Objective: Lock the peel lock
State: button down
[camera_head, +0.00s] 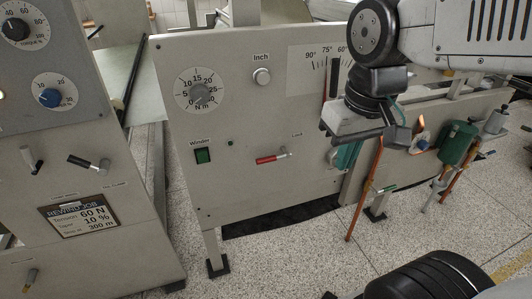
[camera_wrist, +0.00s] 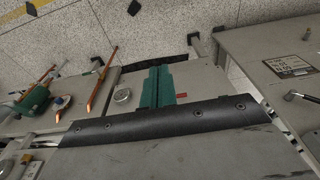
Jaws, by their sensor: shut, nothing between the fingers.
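The lever with the red handle (camera_head: 271,158) sits under the "Lock" label on the light grey panel. Its handle points left and slightly down from a metal pivot at its right end. A small red piece, likely this handle, shows in the wrist view (camera_wrist: 181,95) just right of my fingers. My gripper (camera_head: 343,155) hangs in front of the panel, to the right of the lever and apart from it in the head view. Its teal fingers also show in the wrist view (camera_wrist: 157,87), closed together and empty. The wrist's dark body hides part of the panel's right side.
The "Inch" button (camera_head: 261,76), a round dial (camera_head: 201,93) and the green "Winder" switch (camera_head: 203,155) are on the same panel. Copper-coloured rods (camera_head: 364,192) and a green cylinder (camera_head: 459,141) stand out at the right. Another control panel (camera_head: 75,160) is at left. Speckled floor is open below.

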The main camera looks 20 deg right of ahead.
jog(key=w+a+f, duration=0.1)
jog(key=w+f, duration=0.1)
jog(key=w, duration=1.6)
send_over(264, 159)
jog(key=s, duration=0.3)
notch_tip(264, 159, down, 8)
jog(key=shift+s+t, duration=0.15)
jog(key=shift+t, duration=0.25)
jog(key=shift+d, duration=0.1)
jog(key=w+f, duration=0.1)
jog(key=f, duration=0.8)
jog(key=w+f, duration=0.1)
jog(key=f, duration=0.3)
jog(key=shift+w+f, duration=0.35)
jog(key=shift+f, duration=0.05)
jog(key=shift+f, duration=0.15)
